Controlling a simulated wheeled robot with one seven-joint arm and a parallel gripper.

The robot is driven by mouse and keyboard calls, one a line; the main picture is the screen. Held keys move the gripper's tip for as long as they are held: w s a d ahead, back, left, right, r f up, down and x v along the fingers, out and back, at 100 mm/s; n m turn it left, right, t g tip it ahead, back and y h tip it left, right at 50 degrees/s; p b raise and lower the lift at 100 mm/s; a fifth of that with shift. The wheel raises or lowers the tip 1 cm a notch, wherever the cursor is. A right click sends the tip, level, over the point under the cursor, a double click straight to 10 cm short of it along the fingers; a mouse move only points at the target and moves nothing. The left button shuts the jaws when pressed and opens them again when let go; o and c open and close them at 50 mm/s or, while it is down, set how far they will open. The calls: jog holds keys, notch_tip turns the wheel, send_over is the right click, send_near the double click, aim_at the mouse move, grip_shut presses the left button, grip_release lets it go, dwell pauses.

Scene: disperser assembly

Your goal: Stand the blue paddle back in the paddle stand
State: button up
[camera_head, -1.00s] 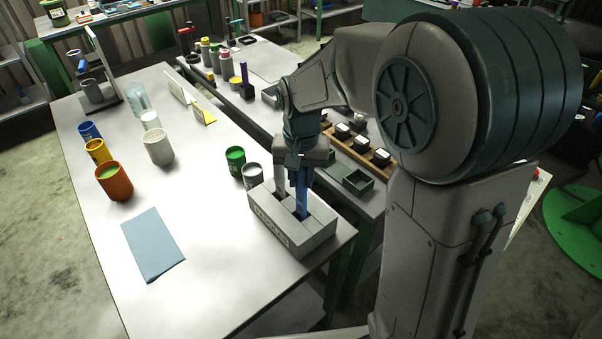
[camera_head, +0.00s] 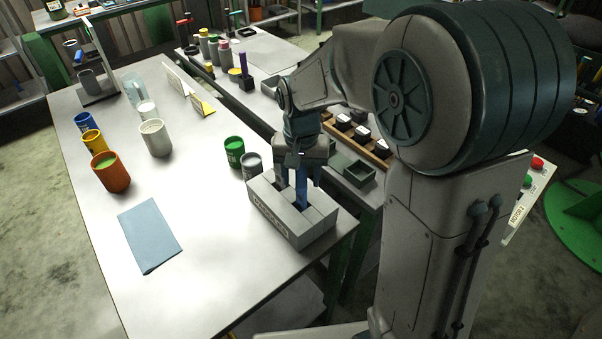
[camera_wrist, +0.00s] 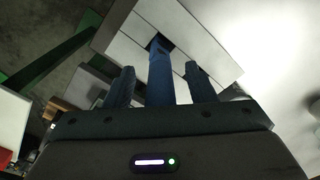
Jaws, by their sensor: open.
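The blue paddle (camera_head: 302,190) stands upright in a slot of the grey paddle stand (camera_head: 290,228), near the table's front right corner. In the wrist view the paddle (camera_wrist: 161,78) runs down into a dark slot of the stand (camera_wrist: 205,35). My gripper (camera_head: 299,172) is right above the stand, around the paddle's upper part. In the wrist view my gripper (camera_wrist: 158,86) is open, with a gap on each side between its fingers and the paddle. The paddle's top end is hidden by the gripper.
A green can (camera_head: 234,151) and a grey can (camera_head: 252,164) stand close behind the stand. Orange (camera_head: 110,172), yellow (camera_head: 94,143) and blue (camera_head: 86,123) cups stand at the left. A blue cloth (camera_head: 150,235) lies on the clear front part of the table.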

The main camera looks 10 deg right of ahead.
jog(key=shift+r, duration=0.1)
notch_tip(320, 180, up, 14)
jog(key=shift+f+b, duration=0.2)
jog(key=shift+b, duration=0.1)
dwell(0.5)
